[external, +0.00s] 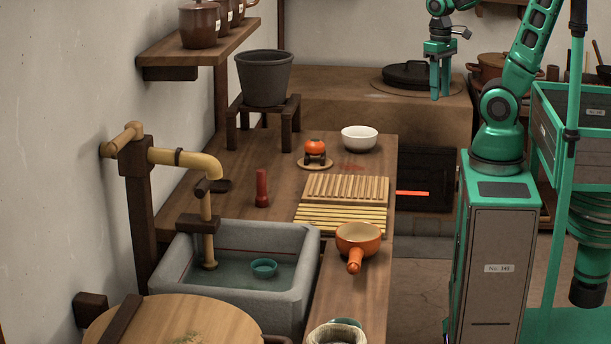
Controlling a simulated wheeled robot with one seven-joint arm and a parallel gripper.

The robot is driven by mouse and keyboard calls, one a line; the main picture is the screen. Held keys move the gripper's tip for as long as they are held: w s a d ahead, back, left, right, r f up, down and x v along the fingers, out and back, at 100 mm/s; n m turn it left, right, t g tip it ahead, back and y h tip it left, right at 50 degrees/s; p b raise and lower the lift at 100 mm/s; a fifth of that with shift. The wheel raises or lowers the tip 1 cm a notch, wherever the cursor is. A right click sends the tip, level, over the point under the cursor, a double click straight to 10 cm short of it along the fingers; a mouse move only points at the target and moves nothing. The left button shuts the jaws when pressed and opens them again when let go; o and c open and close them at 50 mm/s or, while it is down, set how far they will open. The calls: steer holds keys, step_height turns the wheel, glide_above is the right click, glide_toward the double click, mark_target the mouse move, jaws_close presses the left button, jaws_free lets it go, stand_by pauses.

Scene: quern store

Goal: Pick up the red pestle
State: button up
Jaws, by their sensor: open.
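The red pestle (262,188) stands upright on the wooden counter (225,203), just behind the stone sink. My gripper (440,94) is at the upper right, raised and pointing down, with its fingers open and nothing seen between them. It is well to the right of the pestle and higher up, apart from it.
A stone sink (308,264) with a bamboo spout (190,160) is in front of the pestle. Slatted wooden racks (345,188), an orange pan (358,238), a white bowl (360,138) and a tomato-like item (315,147) are to its right. A grey bucket (264,80) stands behind.

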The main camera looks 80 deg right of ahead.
steer(key=w+a+f+n+t, duration=0.25)
steer(key=w+n, duration=0.25)
steer(key=w, duration=0.7)
steer(key=n+t+y, duration=0.7)
steer(key=n+y, duration=0.2)
steer(key=n, duration=0.1)
glide_toward(257, 178)
steer(key=w+f, duration=0.1)
steer(key=w, duration=0.1)
steer(key=x, duration=0.5)
steer(key=shift+s+a, duration=0.15)
steer(key=shift+a, duration=0.3)
steer(key=shift+x, duration=2.75)
steer(key=shift+s+a+r, duration=0.1)
steer(key=shift+a, duration=0.05)
jaws_close()
